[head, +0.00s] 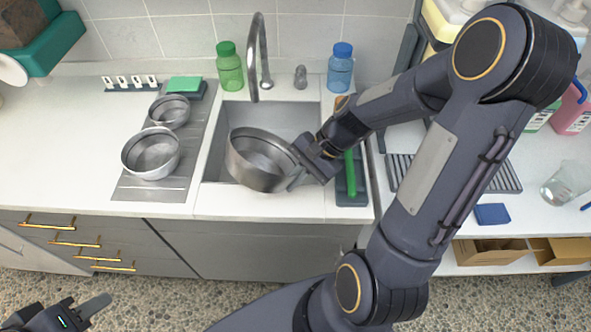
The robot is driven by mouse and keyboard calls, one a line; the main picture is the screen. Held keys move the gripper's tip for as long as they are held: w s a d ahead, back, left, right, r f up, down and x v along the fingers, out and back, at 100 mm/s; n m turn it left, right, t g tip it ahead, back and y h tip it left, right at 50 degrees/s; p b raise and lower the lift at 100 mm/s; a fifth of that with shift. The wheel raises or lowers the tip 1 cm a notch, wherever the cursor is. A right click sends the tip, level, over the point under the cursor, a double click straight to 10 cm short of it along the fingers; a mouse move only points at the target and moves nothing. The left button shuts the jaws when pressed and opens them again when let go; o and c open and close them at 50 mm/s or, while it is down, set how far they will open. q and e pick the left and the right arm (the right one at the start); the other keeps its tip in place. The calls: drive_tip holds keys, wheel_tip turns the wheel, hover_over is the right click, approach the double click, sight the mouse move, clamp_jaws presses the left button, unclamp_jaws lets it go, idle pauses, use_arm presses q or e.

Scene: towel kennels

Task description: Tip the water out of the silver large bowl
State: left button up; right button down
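The gripper's own body hides part of that contact. I cannot make out water in the bowl. My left gripper (88,312) is low at the bottom left, over the floor and away from the counter. Only part of it shows, and its opening is unclear.
Two smaller silver bowls, one in front (151,154) and one behind (169,111), stand on the drainboard (130,187) left of the sink. A faucet (258,50) rises behind the sink. Green (229,68) and blue-capped (340,68) bottles stand at the back. Clear counter lies at far left.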

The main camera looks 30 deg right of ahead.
drive_tip(key=h+p, duration=0.2)
drive_tip(key=p, duration=0.2)
drive_tip(key=r+t+h+p, duration=0.1)
drive_tip(key=h+p, duration=0.2)
drive_tip(key=shift+d+n+p, duration=0.15)
drive_tip(key=shift+n+p, duration=0.25)
drive_tip(key=shift+f, duration=0.3)
drive_tip(key=shift+h, duration=0.5)
drive_tip(key=shift+w+d+h, duration=0.1)
drive_tip(key=shift+d+h, duration=0.05)
drive_tip(key=shift+h, duration=0.15)
